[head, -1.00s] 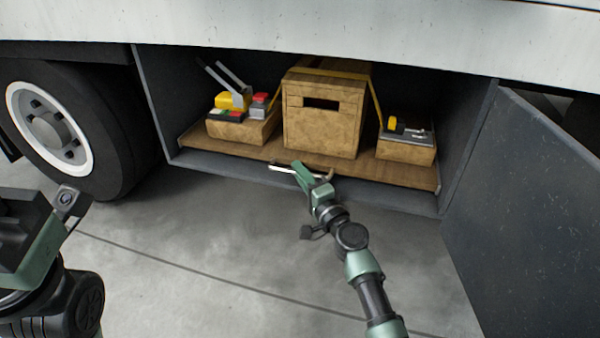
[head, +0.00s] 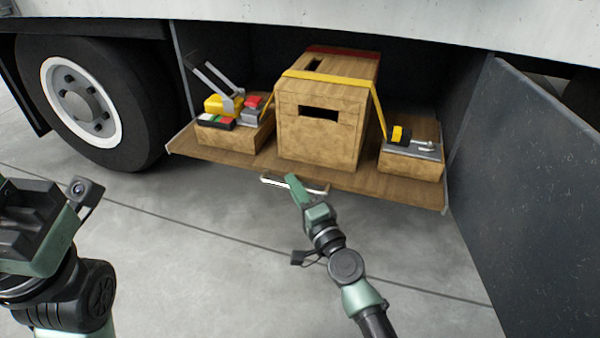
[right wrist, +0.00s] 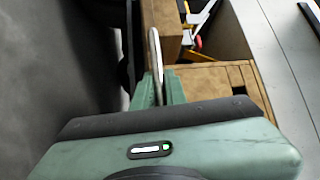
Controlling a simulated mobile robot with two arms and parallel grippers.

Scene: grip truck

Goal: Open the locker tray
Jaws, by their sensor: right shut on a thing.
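The locker tray (head: 232,160) is a wooden board that sticks out of the truck's side locker. It carries a tall wooden box and two low wooden boxes. A pale metal handle (head: 275,183) is at its front edge, and it also shows in the right wrist view (right wrist: 155,50). My right gripper (head: 296,186) is shut on the handle, with the fingers partly hiding it. My left gripper (head: 58,205) is at the left edge, away from the tray; its fingers cannot be made out clearly.
The tall wooden box (head: 318,145) has a yellow strap. Tools lie in the left low box (head: 228,140) and right low box (head: 412,165). A dark open door (head: 550,200) stands at the right, a wheel (head: 95,105) at the left. The grey floor in front is clear.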

